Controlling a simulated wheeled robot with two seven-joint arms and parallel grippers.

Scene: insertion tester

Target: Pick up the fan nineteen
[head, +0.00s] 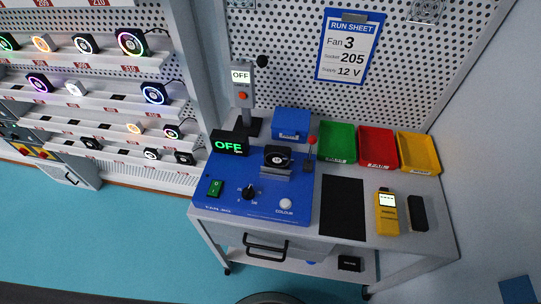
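Several small square fans sit on the perforated shelves at left, some with lit rings and some dark. They include a fan with a multicoloured ring (132,41), a blue-lit fan (155,93), a purple-lit fan (38,83) and a dark fan (184,158). No number nineteen is readable on any fan, so I cannot tell which one it is. Another dark fan (277,157) sits on the blue tester (228,190). The run sheet (347,47) reads Fan 3, Socket 205, Supply 12 V. Neither of my grippers is in view.
The bench also holds blue (291,122), green (338,142), red (377,147) and yellow (419,152) bins, a black mat (342,207) and a yellow meter (386,212). A display (229,145) reads OFF. The turquoise floor (120,240) before the shelves is clear.

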